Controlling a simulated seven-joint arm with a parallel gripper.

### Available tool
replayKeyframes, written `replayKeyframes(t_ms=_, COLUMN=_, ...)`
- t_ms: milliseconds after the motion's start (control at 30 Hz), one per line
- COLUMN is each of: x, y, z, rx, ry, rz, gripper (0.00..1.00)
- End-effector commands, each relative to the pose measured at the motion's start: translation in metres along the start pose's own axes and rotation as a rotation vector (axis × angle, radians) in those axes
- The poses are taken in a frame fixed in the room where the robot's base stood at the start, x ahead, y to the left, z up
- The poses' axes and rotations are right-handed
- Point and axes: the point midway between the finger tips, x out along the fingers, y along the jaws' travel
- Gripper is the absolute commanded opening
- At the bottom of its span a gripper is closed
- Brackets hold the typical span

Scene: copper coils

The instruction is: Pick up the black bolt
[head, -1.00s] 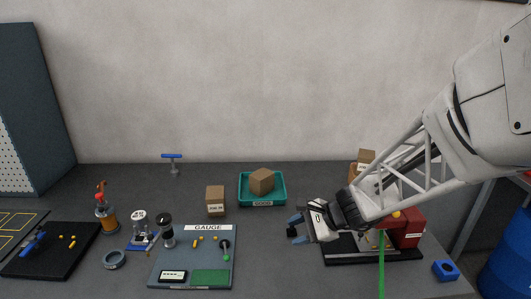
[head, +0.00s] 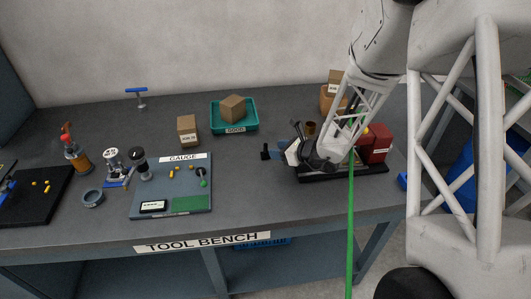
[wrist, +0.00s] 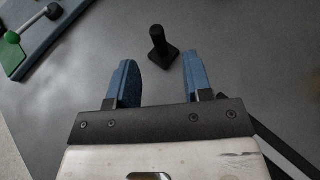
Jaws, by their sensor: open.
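The black bolt (wrist: 160,48) shows in the wrist view on the grey bench top, with a square base and a round shaft. It lies just past my fingertips, roughly in line with the gap between them. My gripper (wrist: 158,72) has its two blue fingers spread wide, with nothing between them. In the head view the bolt (head: 265,153) is a small dark shape just left of my gripper (head: 277,151). The bolt and fingers appear apart.
A gauge board (head: 150,209) with a green-handled lever is to the left. A teal bin (head: 251,124) holding a brown box (head: 232,108) stands behind. A black base (head: 340,175) with a red block (head: 376,143) is on the right. Clear bench surrounds the bolt.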

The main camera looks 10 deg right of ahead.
Motion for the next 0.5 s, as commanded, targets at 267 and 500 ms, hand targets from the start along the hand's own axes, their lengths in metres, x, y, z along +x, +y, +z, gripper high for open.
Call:
replayKeyframes(t_ms=267, x=0.004, y=0.0, z=0.0, rx=-0.001, ry=0.0, rz=0.001, gripper=0.46)
replayKeyframes(t_ms=500, x=0.022, y=0.001, z=0.0, rx=-0.001, ry=0.001, rz=0.003, gripper=0.46)
